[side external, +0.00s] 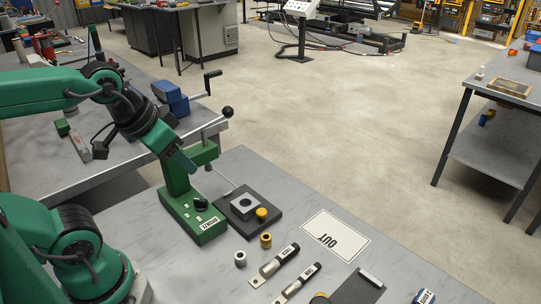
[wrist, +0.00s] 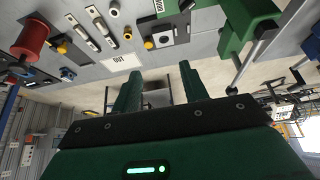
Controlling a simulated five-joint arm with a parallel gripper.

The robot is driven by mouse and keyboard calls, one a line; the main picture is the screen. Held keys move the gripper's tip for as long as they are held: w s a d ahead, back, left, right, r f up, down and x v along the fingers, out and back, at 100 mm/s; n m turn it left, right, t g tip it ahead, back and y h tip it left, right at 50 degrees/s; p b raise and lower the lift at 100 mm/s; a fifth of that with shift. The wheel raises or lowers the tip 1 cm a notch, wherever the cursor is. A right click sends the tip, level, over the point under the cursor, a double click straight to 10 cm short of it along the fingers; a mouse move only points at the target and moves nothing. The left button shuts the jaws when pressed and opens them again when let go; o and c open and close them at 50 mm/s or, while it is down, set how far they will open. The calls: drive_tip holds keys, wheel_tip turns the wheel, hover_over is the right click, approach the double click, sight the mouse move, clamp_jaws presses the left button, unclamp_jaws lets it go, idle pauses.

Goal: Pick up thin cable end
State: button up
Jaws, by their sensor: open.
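Two cable ends with flat metal lugs and dark, labelled sleeves lie side by side on the grey bench. One (side external: 275,262) is nearer the press, and the other (side external: 298,283) is nearer the picture's bottom edge. Both also show at the top left of the wrist view, one on the right (wrist: 102,27) and one on the left (wrist: 81,32). I cannot tell surely which is thinner. My gripper (side external: 182,160) is in the air by the green press, up and left of both cable ends. In the wrist view my gripper (wrist: 159,78) is open, with nothing between its fingers.
The green hand press (side external: 192,205) stands close to my gripper, its lever raised. Beside it are a black base plate (side external: 247,209), a gold bushing (side external: 266,240) and a silver bushing (side external: 240,258). A white OUT card (side external: 335,235) lies flat. A red spool (wrist: 30,40) shows in the wrist view.

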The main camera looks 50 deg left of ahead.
drive_tip(key=shift+w, duration=0.1)
drive_tip(key=g, duration=0.5)
hover_over(298, 282)
wheel_tip(298, 282, down, 16)
drive_tip(key=shift+d+f+g, duration=0.3)
drive_tip(key=shift+f, duration=1.35)
drive_tip(key=shift+f, duration=0.1)
drive_tip(key=shift+a+f, duration=0.15)
drive_tip(key=shift+f, duration=1.1)
drive_tip(key=shift+a+f, duration=0.15)
drive_tip(key=shift+f, duration=1.1)
